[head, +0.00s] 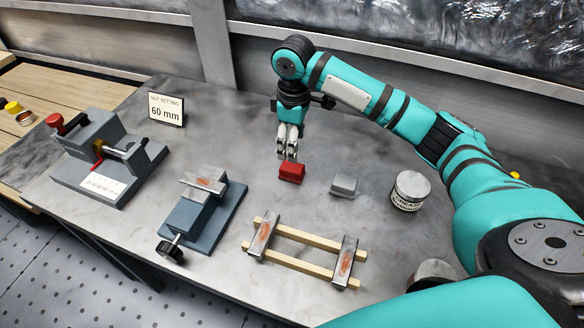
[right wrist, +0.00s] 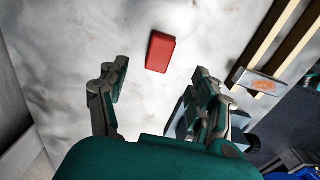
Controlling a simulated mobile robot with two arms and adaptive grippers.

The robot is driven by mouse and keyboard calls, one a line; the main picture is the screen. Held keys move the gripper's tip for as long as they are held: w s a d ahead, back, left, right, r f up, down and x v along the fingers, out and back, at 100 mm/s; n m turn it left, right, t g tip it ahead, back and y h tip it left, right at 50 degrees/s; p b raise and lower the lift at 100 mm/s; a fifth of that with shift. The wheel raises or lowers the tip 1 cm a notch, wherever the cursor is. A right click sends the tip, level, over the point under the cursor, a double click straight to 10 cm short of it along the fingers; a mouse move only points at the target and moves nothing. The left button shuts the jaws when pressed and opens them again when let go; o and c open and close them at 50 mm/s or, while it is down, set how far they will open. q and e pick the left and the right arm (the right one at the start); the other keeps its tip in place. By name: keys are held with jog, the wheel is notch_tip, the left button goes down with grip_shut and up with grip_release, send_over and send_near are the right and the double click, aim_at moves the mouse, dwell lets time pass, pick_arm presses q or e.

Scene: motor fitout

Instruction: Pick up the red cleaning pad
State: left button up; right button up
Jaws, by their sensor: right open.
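The red cleaning pad (head: 291,172) is a small red block lying on the grey table. My right gripper (head: 287,150) is just behind and above the pad in the head view, pointing down. In the right wrist view the pad (right wrist: 160,51) lies beyond the fingertips, roughly between their lines. The two fingers of the right gripper (right wrist: 160,80) are spread apart with nothing between them. My left gripper does not show in either view.
A grey block (head: 344,186) and a grease tin (head: 410,190) stand right of the pad. Wooden rails (head: 300,274) with metal pieces lie in front. A small vise (head: 202,210), a larger fixture (head: 108,157) and a "60 mm" sign (head: 167,109) are left.

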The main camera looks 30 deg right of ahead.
send_over(292, 167)
jog(key=f, duration=0.4)
jog(key=shift+w+d, duration=0.1)
jog(key=shift+d, duration=0.15)
jog(key=shift+f+p, duration=0.2)
jog(key=shift+p, duration=0.1)
jog(key=f, duration=0.1)
jog(key=f+p, duration=0.1)
jog(key=f, duration=0.2)
jog(key=shift+a+f+p, duration=0.1)
jog(key=shift+a+p, duration=0.15)
jog(key=shift+p, duration=0.05)
jog(key=shift+f, duration=0.5)
jog(key=c, duration=1.2)
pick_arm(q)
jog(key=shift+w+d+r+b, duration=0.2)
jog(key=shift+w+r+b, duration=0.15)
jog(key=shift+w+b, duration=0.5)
pick_arm(e)
notch_tip(292, 167, up, 10)
jog(key=shift+r, duration=0.1)
jog(key=shift+c, duration=0.2)
